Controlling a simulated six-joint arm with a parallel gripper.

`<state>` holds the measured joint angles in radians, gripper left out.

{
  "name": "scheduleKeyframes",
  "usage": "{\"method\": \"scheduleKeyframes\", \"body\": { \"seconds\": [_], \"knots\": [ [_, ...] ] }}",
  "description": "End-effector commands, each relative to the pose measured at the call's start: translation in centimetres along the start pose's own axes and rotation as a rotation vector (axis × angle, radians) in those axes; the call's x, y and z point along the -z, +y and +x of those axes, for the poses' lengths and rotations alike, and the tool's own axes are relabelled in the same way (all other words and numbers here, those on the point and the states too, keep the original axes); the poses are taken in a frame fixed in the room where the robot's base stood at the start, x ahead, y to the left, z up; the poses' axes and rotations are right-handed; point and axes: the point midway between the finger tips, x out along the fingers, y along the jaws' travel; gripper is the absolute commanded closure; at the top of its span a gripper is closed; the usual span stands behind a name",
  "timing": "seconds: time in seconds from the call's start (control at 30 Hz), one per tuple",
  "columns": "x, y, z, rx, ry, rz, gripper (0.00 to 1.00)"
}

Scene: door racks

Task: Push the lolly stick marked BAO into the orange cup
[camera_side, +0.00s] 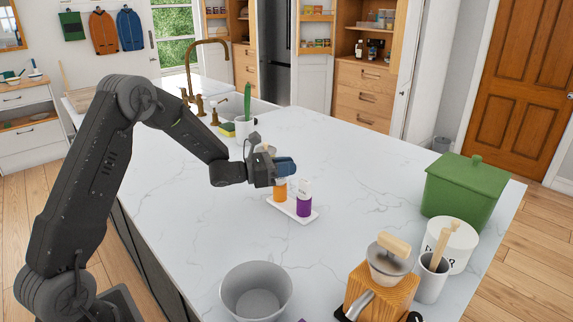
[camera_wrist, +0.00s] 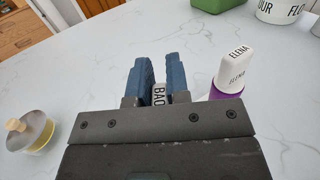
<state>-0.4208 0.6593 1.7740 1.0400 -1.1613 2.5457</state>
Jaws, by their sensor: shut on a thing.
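My gripper (camera_side: 285,167) has blue fingers, which also show in the wrist view (camera_wrist: 158,72). They are shut on the white lolly stick marked BAO (camera_wrist: 159,95), with the lettering visible between them. The orange cup (camera_side: 280,190) stands upright on a small white tray (camera_side: 283,208), right under my fingers in the side view. The fingers cover its top there, so I cannot tell how far the stick is in the cup. My gripper hides the orange cup in the wrist view.
A purple cup (camera_side: 304,205) with a stick marked ELENA (camera_wrist: 237,66) stands close beside the orange cup. A lidded jar (camera_wrist: 32,132) sits left in the wrist view.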

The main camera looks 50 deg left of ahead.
Motion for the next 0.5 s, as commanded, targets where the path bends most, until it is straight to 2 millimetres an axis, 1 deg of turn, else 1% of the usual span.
{"method": "scheduleKeyframes", "body": {
  "seconds": [0.07,0.1,0.4,0.5],
  "knots": [
    [0.21,0.01,-0.01,0.0,0.0,0.0,1.0],
    [0.23,0.0,-0.01,0.0,-0.001,0.0,0.83],
    [0.19,0.0,-0.01,0.0,0.0,0.0,0.54],
    [0.19,0.0,-0.01,0.0,0.0,0.0,0.54]
  ]
}}
